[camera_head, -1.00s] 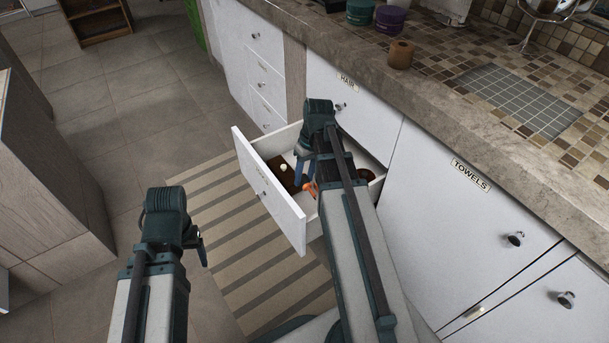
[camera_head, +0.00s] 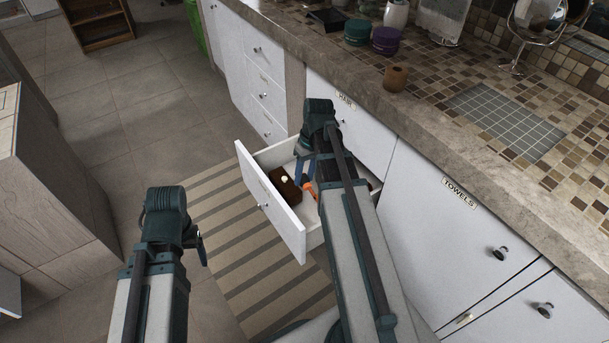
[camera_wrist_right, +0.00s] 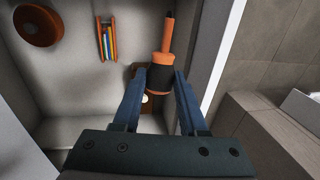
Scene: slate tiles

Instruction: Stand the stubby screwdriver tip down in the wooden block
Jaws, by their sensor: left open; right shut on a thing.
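In the right wrist view the stubby screwdriver (camera_wrist_right: 162,58), orange with a black band, is between the fingers of my right gripper (camera_wrist_right: 158,82). Its narrow end points away from the fingers. In the head view its orange part (camera_head: 309,189) shows beside my right gripper (camera_head: 303,172), over the open drawer. A wood-brown upright cylinder (camera_head: 396,79) with a dark top stands on the counter edge. A dark brown block (camera_head: 285,186) with a white round spot lies in the drawer. I cannot tell for sure which is the wooden block. My left gripper (camera_head: 201,248) is open, empty, away from both.
The open drawer (camera_head: 270,201) also holds a round brown thing (camera_wrist_right: 38,26) and an orange holder (camera_wrist_right: 107,40) with coloured strips. Teal (camera_head: 358,31) and purple (camera_head: 387,40) tubs stand behind the cylinder.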

